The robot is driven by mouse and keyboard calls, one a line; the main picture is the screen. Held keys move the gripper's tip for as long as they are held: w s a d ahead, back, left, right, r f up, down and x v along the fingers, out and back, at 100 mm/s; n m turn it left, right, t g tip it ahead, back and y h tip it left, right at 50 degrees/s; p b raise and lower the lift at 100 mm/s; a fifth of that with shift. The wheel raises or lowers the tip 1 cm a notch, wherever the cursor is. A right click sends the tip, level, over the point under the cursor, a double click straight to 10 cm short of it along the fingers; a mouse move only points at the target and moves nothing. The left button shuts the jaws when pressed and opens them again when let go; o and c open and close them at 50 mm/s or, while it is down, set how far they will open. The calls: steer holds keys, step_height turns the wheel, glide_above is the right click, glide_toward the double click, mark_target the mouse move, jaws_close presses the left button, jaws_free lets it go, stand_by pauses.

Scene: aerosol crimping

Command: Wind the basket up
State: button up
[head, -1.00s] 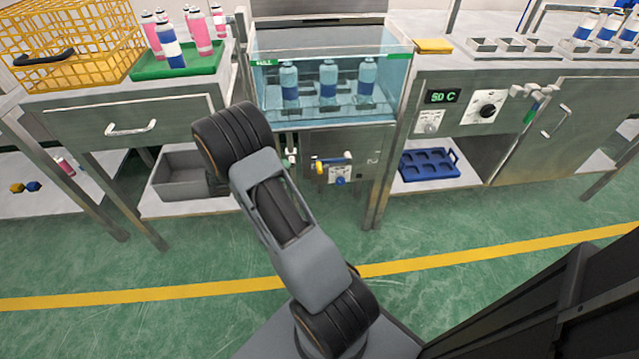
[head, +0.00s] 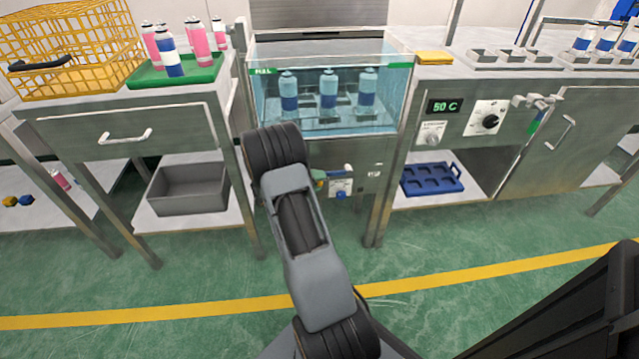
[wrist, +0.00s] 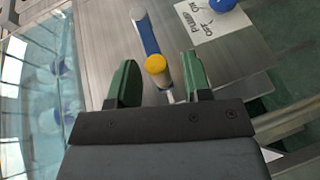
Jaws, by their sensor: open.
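The basket (head: 310,124) stands in the water of the clear tank (head: 262,105) and holds blue-banded bottles (head: 328,90). On the steel panel below is a crank with a blue arm (wrist: 148,36), a grey hub end and a yellow knob (wrist: 156,64). My gripper (wrist: 160,58) is open. In the wrist view its green fingers lie on either side of the yellow knob, with gaps visible; I see no grip on it.
A pump label (wrist: 205,20) with a blue switch knob (wrist: 222,4) is right of the crank. A grey bin (head: 188,190) and blue tray (head: 432,178) sit on lower shelves. A yellow wire basket (head: 95,85) and green tray (head: 190,77) stand on the left bench.

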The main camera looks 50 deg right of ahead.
steer(key=shift+s+d+f, duration=0.1)
steer(key=shift+s+d, duration=0.05)
steer(key=shift+d, duration=0.35)
steer(key=shift+c, duration=0.2)
jaws_close()
steer(key=shift+f, duration=0.1)
